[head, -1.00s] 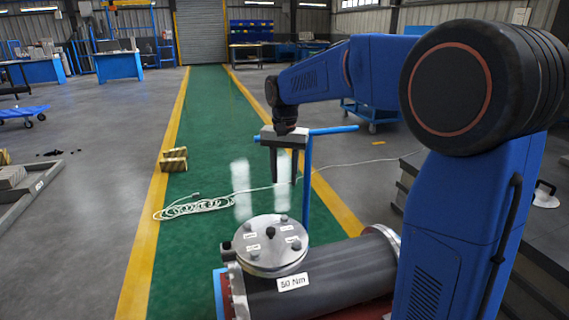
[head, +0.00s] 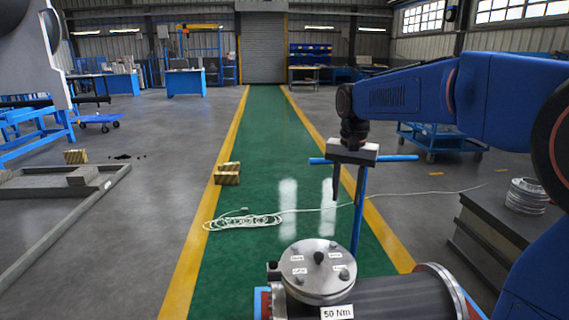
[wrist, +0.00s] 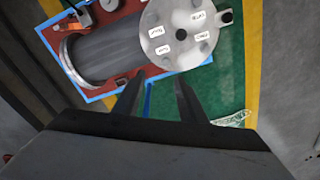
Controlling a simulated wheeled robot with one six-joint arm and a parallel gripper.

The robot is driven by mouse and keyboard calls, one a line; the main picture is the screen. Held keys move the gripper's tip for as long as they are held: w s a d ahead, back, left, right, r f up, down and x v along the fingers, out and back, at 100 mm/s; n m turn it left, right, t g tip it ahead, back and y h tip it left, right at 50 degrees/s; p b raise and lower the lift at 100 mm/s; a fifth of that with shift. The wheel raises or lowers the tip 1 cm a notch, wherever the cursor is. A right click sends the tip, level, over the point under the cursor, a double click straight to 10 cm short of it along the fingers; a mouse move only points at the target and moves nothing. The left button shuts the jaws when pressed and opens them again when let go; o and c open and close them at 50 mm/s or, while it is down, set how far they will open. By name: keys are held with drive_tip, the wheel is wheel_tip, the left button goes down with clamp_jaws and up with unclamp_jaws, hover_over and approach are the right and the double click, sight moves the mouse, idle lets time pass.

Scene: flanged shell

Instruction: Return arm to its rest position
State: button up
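My gripper (head: 347,194) hangs fingers down from my blue arm, beyond the flanged shell. In the wrist view my gripper (wrist: 159,80) has its two dark fingers apart, with nothing held between them. The dark grey shell (head: 395,300) lies in the foreground with a "50 Nm" label. It also shows in the wrist view (wrist: 105,52). A round metal cover (head: 318,285) with bolts and small labels sits on top of its flange; the cover shows in the wrist view (wrist: 178,45) too.
A blue post with a crossbar (head: 395,158) stands close to my gripper in the picture; its depth is unclear. A coiled pale cable (head: 243,221) and striped blocks (head: 227,174) lie on the left of the green lane. Grey stacked plates (head: 500,235) stand at right.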

drive_tip(key=s+d+f+n+t, duration=0.1)
drive_tip(key=s+f+n, duration=0.1)
drive_tip(key=s, duration=0.8)
drive_tip(key=s+d+f+n+t, duration=0.1)
drive_tip(key=s+d+f+t, duration=0.1)
drive_tip(key=s+f, duration=0.3)
drive_tip(key=s+d+f+n+t, duration=0.1)
drive_tip(key=s+d+f+n, duration=0.1)
drive_tip(key=s, duration=1.2)
drive_tip(key=shift+s+d+f+n, duration=0.15)
drive_tip(key=shift+s+f+n, duration=0.2)
drive_tip(key=shift+f, duration=0.5)
